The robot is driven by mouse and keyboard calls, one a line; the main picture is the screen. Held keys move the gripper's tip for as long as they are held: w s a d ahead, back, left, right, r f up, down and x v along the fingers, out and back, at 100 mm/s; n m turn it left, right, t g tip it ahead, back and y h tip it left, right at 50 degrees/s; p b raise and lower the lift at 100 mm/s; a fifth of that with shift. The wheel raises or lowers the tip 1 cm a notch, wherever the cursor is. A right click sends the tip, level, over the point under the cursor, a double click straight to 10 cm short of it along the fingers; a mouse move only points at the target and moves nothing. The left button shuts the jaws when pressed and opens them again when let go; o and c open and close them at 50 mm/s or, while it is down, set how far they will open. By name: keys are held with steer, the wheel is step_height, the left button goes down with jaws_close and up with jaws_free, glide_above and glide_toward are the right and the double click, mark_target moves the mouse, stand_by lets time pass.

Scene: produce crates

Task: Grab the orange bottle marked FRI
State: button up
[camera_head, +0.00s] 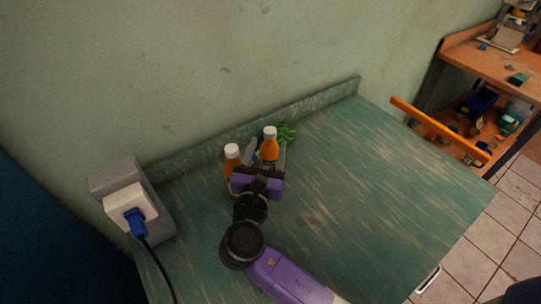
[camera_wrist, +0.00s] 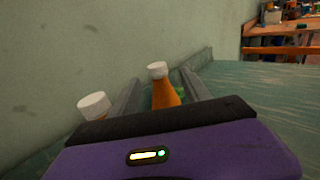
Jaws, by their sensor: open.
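Two orange bottles with white caps stand upright near the back wall of the green table. The right bottle (camera_head: 269,150) is between the spread fingers of my gripper (camera_head: 266,151). In the wrist view, this bottle (camera_wrist: 164,93) stands between the two grey fingers (camera_wrist: 160,92), with a gap visible on each side. The left bottle (camera_head: 231,164) is outside the left finger; in the wrist view its cap (camera_wrist: 94,105) shows at left, most of its body hidden. I cannot read a FRI mark on either bottle. My gripper is open.
A leafy green item (camera_head: 286,131) lies behind the right bottle. A grey socket box (camera_head: 115,180) with a blue plug and black cable is at left. The green table (camera_head: 370,190) is clear to the right. A wooden shelf unit (camera_head: 475,62) stands far right.

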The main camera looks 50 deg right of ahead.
mark_target(268, 137)
steer(key=p+x, duration=0.1)
steer(key=x, duration=0.4)
steer(key=shift+w+r, duration=0.15)
steer(key=shift+w, duration=0.1)
jaws_close()
steer(key=shift+r, duration=0.1)
stand_by(1.1)
